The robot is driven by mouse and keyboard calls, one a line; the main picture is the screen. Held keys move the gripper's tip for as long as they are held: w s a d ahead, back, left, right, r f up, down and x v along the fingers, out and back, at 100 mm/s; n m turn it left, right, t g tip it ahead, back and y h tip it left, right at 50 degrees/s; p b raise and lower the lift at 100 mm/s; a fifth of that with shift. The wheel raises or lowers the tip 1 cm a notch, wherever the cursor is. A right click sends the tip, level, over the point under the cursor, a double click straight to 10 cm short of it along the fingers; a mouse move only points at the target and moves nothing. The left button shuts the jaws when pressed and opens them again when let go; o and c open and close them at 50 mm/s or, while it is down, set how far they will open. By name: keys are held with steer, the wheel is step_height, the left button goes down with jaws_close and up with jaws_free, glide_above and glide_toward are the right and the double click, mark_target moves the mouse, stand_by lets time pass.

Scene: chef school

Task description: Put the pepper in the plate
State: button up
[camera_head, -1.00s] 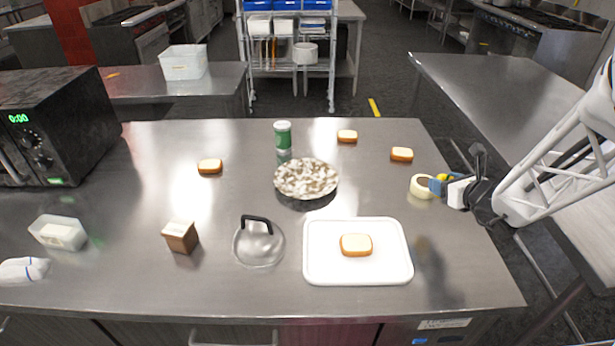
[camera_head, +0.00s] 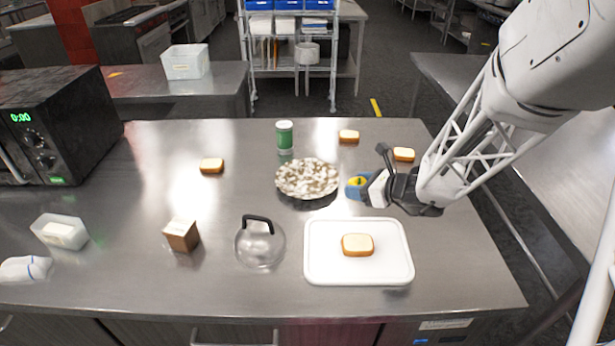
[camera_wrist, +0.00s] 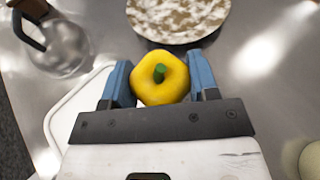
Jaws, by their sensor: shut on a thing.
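A yellow pepper (camera_wrist: 160,76) with a green stem is held between the two blue fingers of my gripper (camera_wrist: 160,82) in the wrist view. In the head view my gripper (camera_head: 357,187) is just right of the plate, and the pepper (camera_head: 358,181) shows only in part between the fingers. The plate (camera_head: 307,178) is round with a mottled brown and white surface and looks empty. It also shows at the top of the wrist view (camera_wrist: 178,14). The gripper is near the plate's right edge, and the pepper is not over it.
A white cutting board (camera_head: 330,268) with a bread slice (camera_head: 357,245) lies in front of the gripper. A glass lid (camera_head: 260,245) is left of it. A green-labelled shaker (camera_head: 284,137) stands behind the plate. More bread slices lie farther back. A brown box (camera_head: 181,235) stands left.

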steer(key=a+n+g, duration=0.1)
steer(key=a, duration=0.2)
steer(key=s+a+n+g+y, duration=0.1)
steer(key=a, duration=0.2)
steer(key=a+f+n+g, duration=0.1)
steer(key=a, duration=0.2)
steer(key=shift+s+a+f+y, duration=0.1)
steer(key=shift+s+a+y, duration=0.1)
steer(key=shift+s+y, duration=0.15)
glide_above(307, 182)
steer(key=shift+f, duration=0.75)
steer(key=shift+f, duration=0.1)
steer(key=shift+f, duration=1.65)
steer(key=shift+f, duration=0.1)
steer(key=o, duration=0.9)
